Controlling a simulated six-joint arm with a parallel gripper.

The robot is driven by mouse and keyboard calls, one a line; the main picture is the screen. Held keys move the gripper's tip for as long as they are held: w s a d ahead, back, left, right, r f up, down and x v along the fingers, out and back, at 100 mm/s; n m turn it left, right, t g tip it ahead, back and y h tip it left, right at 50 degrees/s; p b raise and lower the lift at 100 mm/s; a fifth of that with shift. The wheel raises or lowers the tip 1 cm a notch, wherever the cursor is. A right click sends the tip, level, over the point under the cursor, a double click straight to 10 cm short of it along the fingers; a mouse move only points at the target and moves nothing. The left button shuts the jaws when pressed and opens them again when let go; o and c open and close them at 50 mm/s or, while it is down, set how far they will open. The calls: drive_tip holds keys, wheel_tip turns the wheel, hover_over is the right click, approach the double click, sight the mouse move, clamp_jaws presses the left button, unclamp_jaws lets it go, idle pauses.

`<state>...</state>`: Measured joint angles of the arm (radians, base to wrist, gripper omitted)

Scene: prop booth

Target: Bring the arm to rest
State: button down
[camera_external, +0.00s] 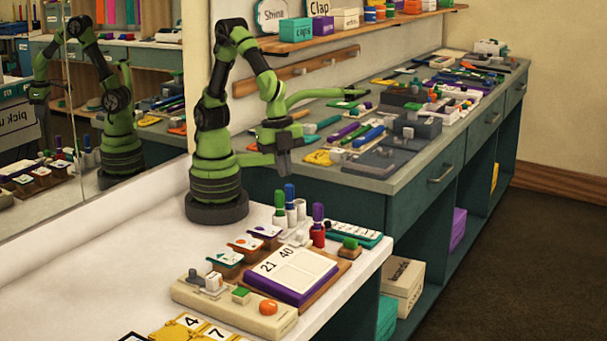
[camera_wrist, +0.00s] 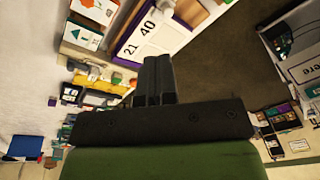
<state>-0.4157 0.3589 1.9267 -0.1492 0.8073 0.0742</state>
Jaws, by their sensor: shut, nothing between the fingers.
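My green and black arm (camera_external: 214,115) stands on the white table at its back corner, folded upward and then down. My gripper (camera_external: 284,160) hangs in the air near the edge of the teal counter, above and behind the props on the white table. Its two dark fingers (camera_wrist: 156,75) are together in the wrist view, with nothing between them.
A purple-edged board with 21 and 40 (camera_external: 285,270), a beige box with an orange button (camera_external: 235,305), and several markers (camera_external: 289,205) stand on the white table (camera_external: 90,270). The teal counter (camera_external: 440,150) is crowded. A mirror (camera_external: 100,110) is at left.

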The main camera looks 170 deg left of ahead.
drive_tip(key=s+d+r+m+t, duration=0.5)
drive_tip(key=s+d+r, duration=0.5)
drive_tip(key=s, duration=0.3)
drive_tip(key=shift+s+d+r+t+y, duration=0.2)
drive_tip(key=shift+s+r+t+y, duration=0.1)
drive_tip(key=shift+s+y, duration=0.1)
